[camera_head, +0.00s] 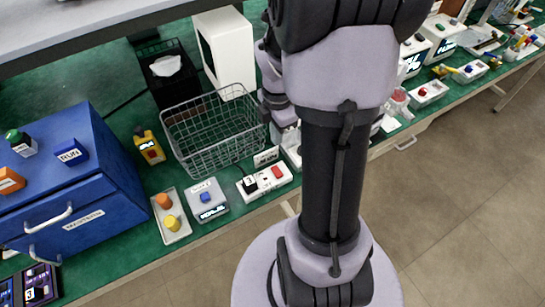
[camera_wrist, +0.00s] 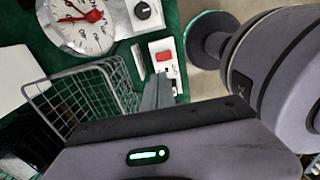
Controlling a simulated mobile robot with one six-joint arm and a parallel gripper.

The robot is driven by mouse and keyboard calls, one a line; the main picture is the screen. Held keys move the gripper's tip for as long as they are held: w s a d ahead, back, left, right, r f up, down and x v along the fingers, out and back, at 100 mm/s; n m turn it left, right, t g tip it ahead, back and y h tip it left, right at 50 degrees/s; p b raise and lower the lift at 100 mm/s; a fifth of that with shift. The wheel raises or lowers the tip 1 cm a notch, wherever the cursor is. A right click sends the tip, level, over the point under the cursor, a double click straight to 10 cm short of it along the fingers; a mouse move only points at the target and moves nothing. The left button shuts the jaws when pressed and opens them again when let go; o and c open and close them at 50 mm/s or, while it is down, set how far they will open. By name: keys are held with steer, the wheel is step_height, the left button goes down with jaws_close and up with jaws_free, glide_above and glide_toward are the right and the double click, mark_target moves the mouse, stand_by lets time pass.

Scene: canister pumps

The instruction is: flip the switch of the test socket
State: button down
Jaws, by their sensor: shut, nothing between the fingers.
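The test socket appears to be the white strip (camera_head: 264,179) at the front edge of the green bench, in front of the wire basket. It has a red switch (camera_head: 277,171) at its right part and a black piece marked 3 at its left. In the wrist view the red switch (camera_wrist: 165,57) shows on the white strip (camera_wrist: 160,46), just beyond my fingertips. My gripper (camera_wrist: 158,84) is shut and empty, and its fingers hide part of the strip. I cannot tell whether they touch it. In the head view my arm hides the gripper.
A wire basket (camera_head: 213,137) stands behind the strip, with a small label card (camera_head: 266,156) beside it. A large dial (camera_wrist: 83,20) shows in the wrist view.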

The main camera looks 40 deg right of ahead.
mark_target(275, 169)
step_height(275, 169, down, 14)
steer(key=b, duration=0.7)
steer(key=shift+w+a, duration=0.15)
steer(key=shift+f, duration=0.15)
steer(key=shift+a, duration=0.1)
steer(key=shift+s+a, duration=0.1)
steer(key=shift+s, duration=0.65)
steer(key=shift+r+p, duration=0.25)
steer(key=shift+p, duration=0.05)
